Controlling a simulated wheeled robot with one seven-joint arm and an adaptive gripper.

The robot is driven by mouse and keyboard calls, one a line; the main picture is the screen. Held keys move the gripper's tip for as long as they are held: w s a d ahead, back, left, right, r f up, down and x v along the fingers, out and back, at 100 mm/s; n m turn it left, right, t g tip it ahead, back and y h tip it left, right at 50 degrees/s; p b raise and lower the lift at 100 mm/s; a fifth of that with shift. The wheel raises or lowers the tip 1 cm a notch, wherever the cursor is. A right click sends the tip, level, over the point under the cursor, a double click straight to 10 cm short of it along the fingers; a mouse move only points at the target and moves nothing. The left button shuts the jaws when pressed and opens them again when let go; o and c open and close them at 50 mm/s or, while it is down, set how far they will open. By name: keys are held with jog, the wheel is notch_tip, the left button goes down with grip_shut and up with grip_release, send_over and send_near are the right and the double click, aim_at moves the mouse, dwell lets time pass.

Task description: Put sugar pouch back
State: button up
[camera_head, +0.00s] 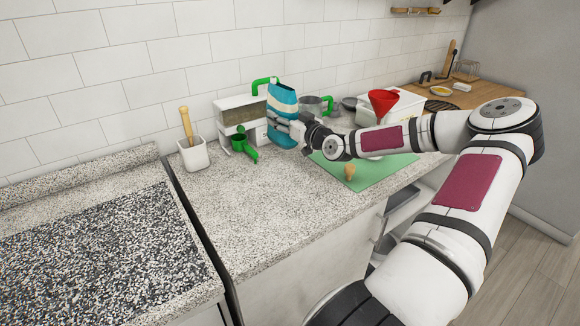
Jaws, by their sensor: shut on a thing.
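The sugar pouch (283,97), which I take to be the teal pouch with a pale band, is upright at the back of the counter (240,215). My gripper (284,124) reaches in from the right and is shut on the pouch's lower part. The fingers hide some of the pouch's front. Whether its base touches the counter, I cannot tell.
Close left stand a white-framed, clear-fronted container (240,112) and a green scoop (243,146). A white pot (193,155) is farther left. A green mat (376,174) with a small wooden item (349,172) and a red funnel (383,101) are right. The front-left counter is clear.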

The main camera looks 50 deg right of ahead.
jog(key=s+d+h, duration=0.2)
jog(key=d, duration=0.2)
jog(key=shift+m, duration=0.4)
jog(key=shift+d+f+b, duration=0.15)
jog(key=shift+f+b, duration=0.25)
jog(key=shift+f, duration=3.85)
jog(key=shift+f, duration=0.1)
jog(key=o, duration=1.3)
jog(key=shift+g, duration=0.3)
